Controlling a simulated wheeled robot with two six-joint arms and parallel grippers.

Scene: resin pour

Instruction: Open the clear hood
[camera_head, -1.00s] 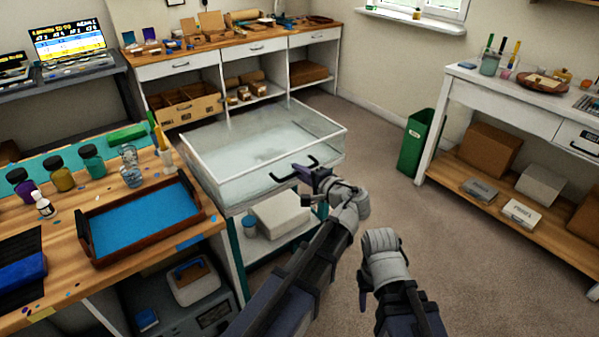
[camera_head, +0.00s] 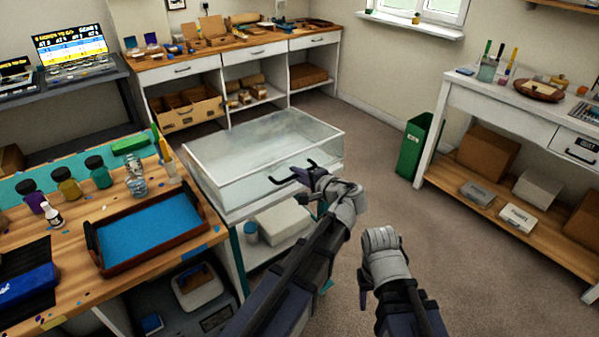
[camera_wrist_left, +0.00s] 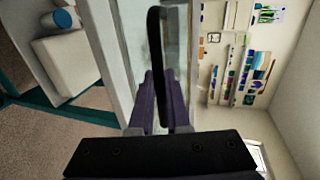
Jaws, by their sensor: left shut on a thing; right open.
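The clear hood (camera_head: 250,150) is a see-through box with pale edges on a stand in the middle of the head view. It looks closed down on its base. A black handle (camera_head: 285,179) is on its front side. My left gripper (camera_head: 308,172) is at the right end of this handle. In the left wrist view the purple fingers of my left gripper (camera_wrist_left: 160,98) are shut on the black handle (camera_wrist_left: 154,50). My right gripper (camera_head: 364,290) is low in the middle of the head view, away from the hood; its fingers are mostly hidden behind the wrist.
A wooden bench with a blue-lined tray (camera_head: 150,232) and several small bottles stands left of the hood. A white box (camera_head: 282,220) sits on the shelf below it. A green bin (camera_head: 412,148) and a white table (camera_head: 520,110) stand right. The carpet between is clear.

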